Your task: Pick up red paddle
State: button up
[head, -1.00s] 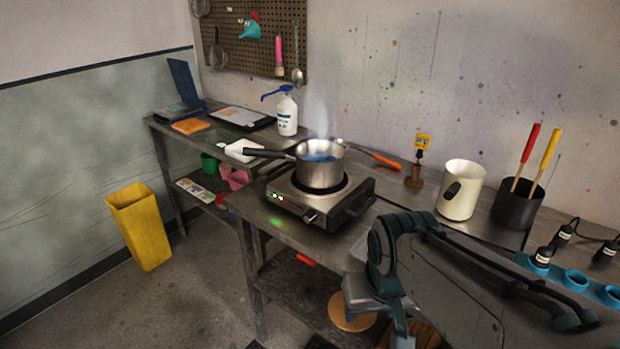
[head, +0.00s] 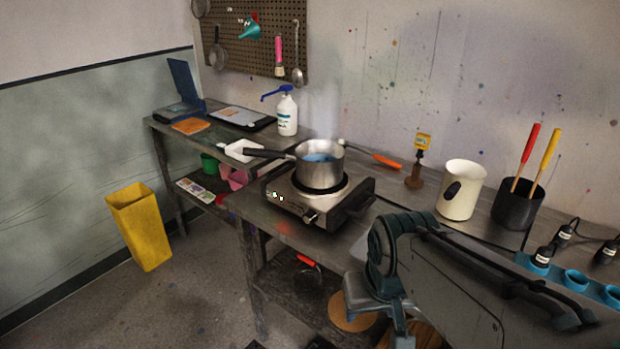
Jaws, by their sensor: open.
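The red paddle (head: 525,156) stands in a black pot (head: 517,207) on the bench at the right, beside a yellow-handled paddle (head: 546,158). Its red handle sticks up and leans slightly right; its lower end is hidden inside the pot. My gripper (head: 380,312) is low in front of the bench, left of and below the pot, well apart from the paddle. It is open, and I see nothing held in it.
A steel saucepan (head: 319,163) with blue liquid steams on a hotplate (head: 317,203). A cream jug (head: 460,190) stands just left of the black pot. Blue holders and black bottles (head: 543,257) lie to its right. A yellow bin (head: 140,226) stands on the floor.

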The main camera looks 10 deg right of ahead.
aim_at(536, 127)
jog(key=z, duration=1.55)
jog(key=k, duration=0.35)
jog(key=u, duration=0.5)
jog(key=i, duration=0.25)
jog(key=z, duration=0.35)
